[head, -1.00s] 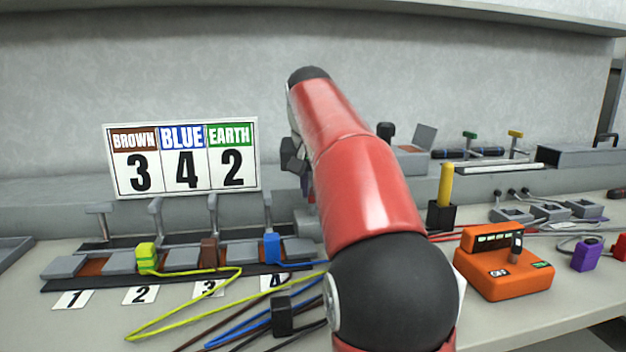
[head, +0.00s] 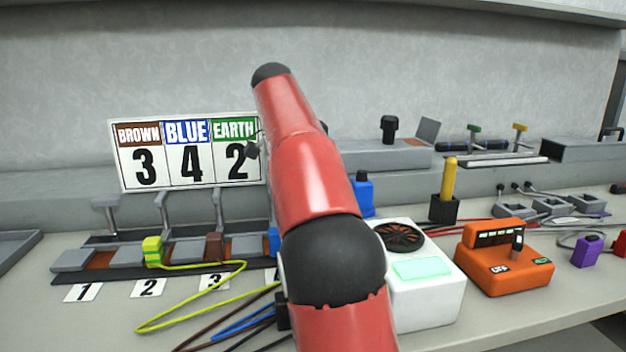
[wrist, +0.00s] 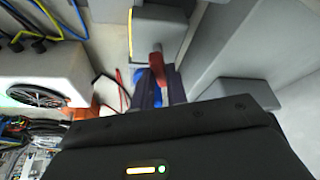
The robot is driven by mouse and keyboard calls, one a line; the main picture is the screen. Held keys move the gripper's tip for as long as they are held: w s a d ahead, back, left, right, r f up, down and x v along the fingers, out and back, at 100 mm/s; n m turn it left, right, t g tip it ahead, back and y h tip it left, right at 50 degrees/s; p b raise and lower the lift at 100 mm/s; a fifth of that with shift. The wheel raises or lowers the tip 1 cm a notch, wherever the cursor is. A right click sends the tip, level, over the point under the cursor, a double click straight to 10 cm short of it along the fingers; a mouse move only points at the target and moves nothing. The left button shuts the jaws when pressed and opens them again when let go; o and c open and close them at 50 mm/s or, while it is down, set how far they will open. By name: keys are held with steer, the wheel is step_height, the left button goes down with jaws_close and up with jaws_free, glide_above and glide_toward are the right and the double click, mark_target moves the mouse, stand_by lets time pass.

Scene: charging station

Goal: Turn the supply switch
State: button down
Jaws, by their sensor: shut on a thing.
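In the wrist view a red handle (wrist: 157,64) stands by a grey box (wrist: 160,22) with a yellow edge. My gripper (wrist: 160,84) appears as narrow dark fingers beyond its black body, shut on the red handle. The exact contact is hard to see. In the head view my red and black arm hides the gripper's tips and the handle, so which switch this is cannot be told there. An orange box (head: 503,268) marked OFF, with a small dark lever (head: 517,240), stands on the bench at the right, apart from my arm.
A white fan box (head: 432,297) stands right of my arm, with a blue item (head: 364,193) behind it. Numbered clamps with a yellow-green connector (head: 152,252) and loose wires lie left. The sign (head: 190,155) stands behind them. A yellow-handled tool (head: 449,178) stands upright at right.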

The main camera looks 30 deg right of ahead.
steer(key=shift+w+m+g, duration=0.2)
steer(key=shift+m+g, duration=0.6)
steer(key=shift+m, duration=1.4)
steer(key=c, duration=1.4)
jaws_free()
